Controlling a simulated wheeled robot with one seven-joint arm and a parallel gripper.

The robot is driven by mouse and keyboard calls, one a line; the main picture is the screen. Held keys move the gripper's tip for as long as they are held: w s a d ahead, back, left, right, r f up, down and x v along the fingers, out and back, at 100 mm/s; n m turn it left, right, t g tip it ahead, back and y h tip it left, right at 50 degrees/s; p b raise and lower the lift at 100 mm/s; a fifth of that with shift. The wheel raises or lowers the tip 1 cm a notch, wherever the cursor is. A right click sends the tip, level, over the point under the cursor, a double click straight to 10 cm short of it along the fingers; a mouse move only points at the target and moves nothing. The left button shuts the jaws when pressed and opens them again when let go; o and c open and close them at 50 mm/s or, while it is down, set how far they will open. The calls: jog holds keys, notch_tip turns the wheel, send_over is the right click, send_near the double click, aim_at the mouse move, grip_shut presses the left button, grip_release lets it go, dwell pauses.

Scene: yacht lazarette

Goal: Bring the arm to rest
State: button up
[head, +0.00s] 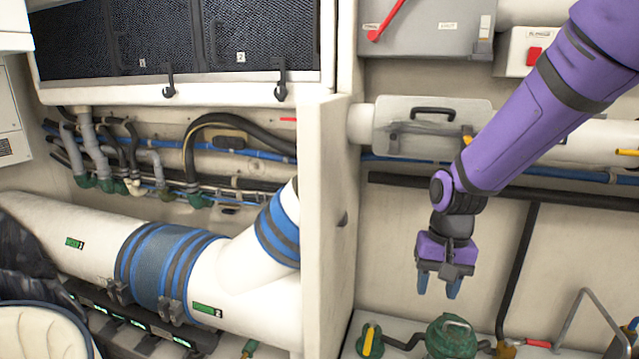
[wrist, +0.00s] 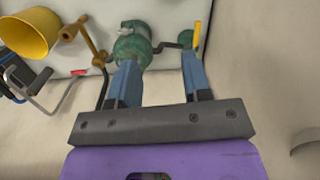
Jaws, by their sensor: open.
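My purple arm (head: 530,110) reaches in from the upper right of the head view and bends down at the wrist. My gripper (head: 438,288) hangs with its blue fingers pointing down, in front of the pale wall and above the green pump-like fitting (head: 452,335). In the wrist view the two blue fingers of my gripper (wrist: 160,78) stand apart with nothing between them. The green fitting (wrist: 132,42) shows beyond the left finger, and a gap to it cannot be measured.
A white partition (head: 326,220) stands left of my gripper. A large white pipe with a blue sleeve (head: 165,262) lies beyond it. A yellow-handled valve (head: 370,340) and a grey metal rail (head: 590,310) flank the green fitting. A yellow bucket-like thing (wrist: 27,30) shows in the wrist view.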

jog(key=s+d+r+n+t, duration=0.1)
jog(key=s+d+r+t, duration=0.2)
jog(key=s+r, duration=0.6)
jog(key=s+d+r+n+t, duration=0.1)
jog(key=s+d+r+t, duration=0.2)
jog(key=s+d+r, duration=0.3)
jog(key=s+r, duration=0.3)
jog(key=shift+h, duration=0.4)
jog(key=shift+s, duration=0.1)
